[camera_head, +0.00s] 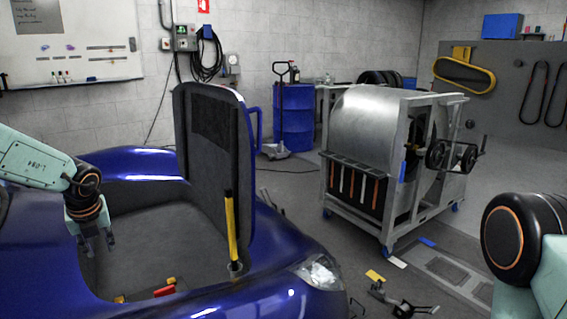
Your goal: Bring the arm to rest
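My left arm (40,160) reaches in from the left over the open front compartment of a blue car. My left gripper (98,246) points down above the compartment floor (140,250), its two dark fingers apart with nothing seen between them. My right arm (525,245) shows at the right edge as a dark round joint with an orange ring and pale green links. My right gripper is not visible.
The raised lid (210,135) stands right of my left gripper, with a yellow-black rod (230,225) by it. Small red-yellow items (163,289) lie in the compartment. A metal drum machine (375,130) on a wheeled frame and a blue barrel (294,115) stand beyond.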

